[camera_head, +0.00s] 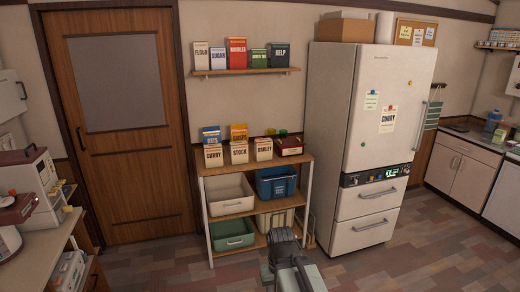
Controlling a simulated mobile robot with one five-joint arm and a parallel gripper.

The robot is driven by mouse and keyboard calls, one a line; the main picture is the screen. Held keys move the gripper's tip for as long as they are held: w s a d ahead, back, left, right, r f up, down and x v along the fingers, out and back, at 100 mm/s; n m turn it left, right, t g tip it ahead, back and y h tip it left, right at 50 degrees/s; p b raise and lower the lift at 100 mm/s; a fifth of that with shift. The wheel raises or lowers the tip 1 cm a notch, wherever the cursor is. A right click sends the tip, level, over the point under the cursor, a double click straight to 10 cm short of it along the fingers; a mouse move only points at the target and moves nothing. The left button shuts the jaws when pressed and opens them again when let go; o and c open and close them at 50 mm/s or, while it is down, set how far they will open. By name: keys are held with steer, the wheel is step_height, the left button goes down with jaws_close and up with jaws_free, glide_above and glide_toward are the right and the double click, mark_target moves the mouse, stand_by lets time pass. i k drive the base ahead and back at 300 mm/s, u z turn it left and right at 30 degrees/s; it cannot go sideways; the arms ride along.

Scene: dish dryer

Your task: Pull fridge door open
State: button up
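A tall white fridge (340,120) stands right of centre in the head view. Its large upper door (385,120) is shut and carries paper notes and small magnets. A vertical handle (420,125) runs along the door's right edge. Below the door are a dark control strip with a lit display and two drawers with bar handles, both shut. Part of my arm (290,262) shows at the bottom centre, well short of the fridge and to the left of it. The gripper's fingers cannot be made out, and nothing touches the fridge door.
A shelf unit (230,250) with bins and boxes stands left of the fridge. A wall shelf (245,71) holds several boxes. A brown door (122,120) is at the left. Counters stand at the left and right edges. The tiled floor (415,245) in front of the fridge is clear.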

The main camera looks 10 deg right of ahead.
mark_target(392, 86)
steer(key=u, duration=0.05)
steer(key=i, duration=0.45)
steer(key=z, duration=1.6)
steer(key=i, duration=2.6)
steer(key=u, duration=1.05)
